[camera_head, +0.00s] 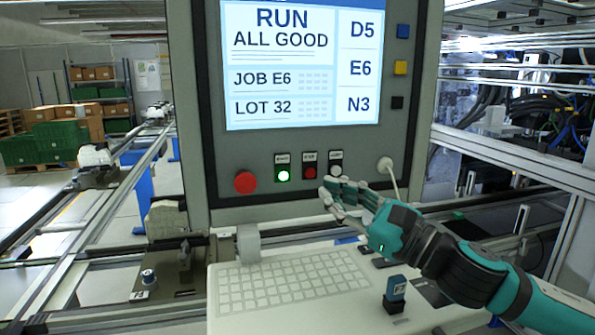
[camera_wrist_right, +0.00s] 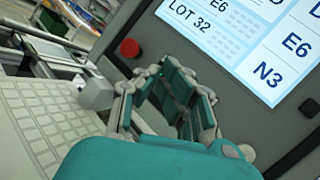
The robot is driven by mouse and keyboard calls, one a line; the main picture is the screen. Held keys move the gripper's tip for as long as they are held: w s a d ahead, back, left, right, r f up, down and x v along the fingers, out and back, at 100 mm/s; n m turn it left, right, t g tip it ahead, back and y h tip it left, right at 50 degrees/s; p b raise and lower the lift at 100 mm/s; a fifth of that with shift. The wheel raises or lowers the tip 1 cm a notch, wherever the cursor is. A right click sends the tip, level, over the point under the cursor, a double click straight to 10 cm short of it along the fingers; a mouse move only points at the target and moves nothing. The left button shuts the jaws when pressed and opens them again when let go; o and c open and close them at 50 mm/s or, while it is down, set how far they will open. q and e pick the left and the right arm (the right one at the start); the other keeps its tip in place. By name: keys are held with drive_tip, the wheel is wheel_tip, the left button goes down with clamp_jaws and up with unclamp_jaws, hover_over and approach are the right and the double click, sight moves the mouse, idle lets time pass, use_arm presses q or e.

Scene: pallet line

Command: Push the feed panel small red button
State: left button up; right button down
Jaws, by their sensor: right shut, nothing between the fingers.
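The feed panel (camera_head: 228,158) has a row of controls under its screen. The small red button (camera_head: 310,173) sits between a lit green button (camera_head: 283,176) and a white one (camera_head: 336,171), each with a label plate above. My right gripper (camera_head: 328,193) is shut and empty, just below and to the right of the small red button in the head view. I cannot tell whether it touches the panel. In the right wrist view the gripper (camera_wrist_right: 168,78) covers the small buttons. My left gripper is not in view.
A large red mushroom button (camera_head: 245,182) is left of the row and also shows in the wrist view (camera_wrist_right: 129,48). A white knob with a cable (camera_head: 385,164) is at the right. A keyboard (camera_head: 290,280) lies below. The screen (camera_head: 300,65) reads RUN ALL GOOD.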

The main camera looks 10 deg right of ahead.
sight(310, 173)
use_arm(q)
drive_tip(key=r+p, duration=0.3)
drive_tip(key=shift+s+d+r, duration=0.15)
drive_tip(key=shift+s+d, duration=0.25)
use_arm(e)
drive_tip(key=w, duration=0.8)
drive_tip(key=shift+w, duration=0.25)
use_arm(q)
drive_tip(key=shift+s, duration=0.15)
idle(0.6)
use_arm(e)
drive_tip(key=shift+r, duration=0.1)
use_arm(q)
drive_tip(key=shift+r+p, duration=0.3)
drive_tip(key=shift+p, duration=0.15)
use_arm(e)
drive_tip(key=shift+w, duration=0.45)
